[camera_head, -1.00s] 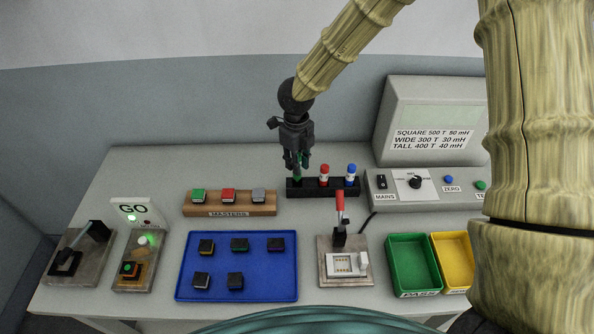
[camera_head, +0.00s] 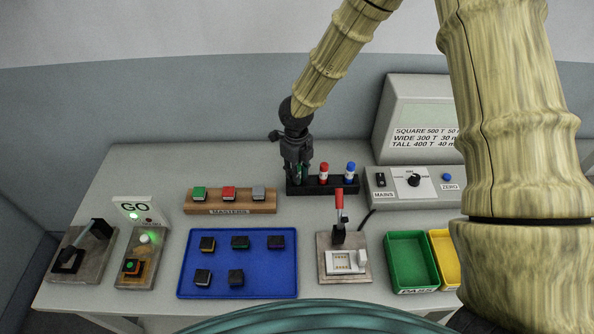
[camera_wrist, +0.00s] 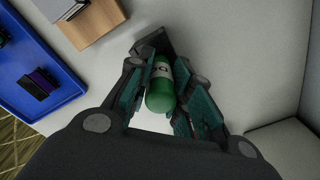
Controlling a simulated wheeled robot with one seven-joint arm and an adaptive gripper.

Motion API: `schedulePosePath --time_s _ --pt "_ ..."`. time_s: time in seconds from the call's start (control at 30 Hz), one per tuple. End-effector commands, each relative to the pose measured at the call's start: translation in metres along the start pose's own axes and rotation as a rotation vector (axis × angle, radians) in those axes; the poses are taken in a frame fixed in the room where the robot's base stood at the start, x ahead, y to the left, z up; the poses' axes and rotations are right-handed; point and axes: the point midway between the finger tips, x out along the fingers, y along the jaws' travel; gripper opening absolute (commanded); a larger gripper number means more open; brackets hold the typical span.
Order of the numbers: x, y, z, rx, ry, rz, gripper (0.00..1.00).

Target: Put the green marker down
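The green marker (camera_wrist: 160,92) stands between the two fingers of my gripper (camera_wrist: 168,78) in the wrist view, its green end toward the camera and a pale label band farther down. The finger pads appear to press on both its sides. In the head view my gripper (camera_head: 298,172) is at the left end of the black marker rack (camera_head: 310,188), with a bit of green showing between the fingers. The rack's end also shows beyond the marker in the wrist view (camera_wrist: 152,41). The marker's lower end is hidden, so I cannot tell if it is fully seated.
A red marker (camera_head: 323,173) and a blue marker (camera_head: 350,172) stand in the rack to the right. The wooden masters block (camera_head: 230,207) is to the left. A blue tray (camera_head: 260,285) and a red-handled fixture (camera_head: 343,262) are in front. The control panel (camera_head: 415,203) is at right.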

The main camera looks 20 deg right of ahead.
Motion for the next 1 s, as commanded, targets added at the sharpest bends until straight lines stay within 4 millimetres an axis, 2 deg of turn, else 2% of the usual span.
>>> schedulePosePath --time_s 0.03,0.1,0.53,0.67,1.0 --pt "0.0 0.0 0.0 0.0 0.0 0.0 0.33" --pt "0.0 0.0 0.0 0.0 0.0 0.0 0.41" --pt "-0.006 0.0 0.0 -0.001 -0.002 0.0 0.41" --pt "-0.019 0.0 0.001 0.0 -0.003 0.001 0.41" --pt "-0.072 0.0 0.001 0.0 -0.004 0.001 0.41"
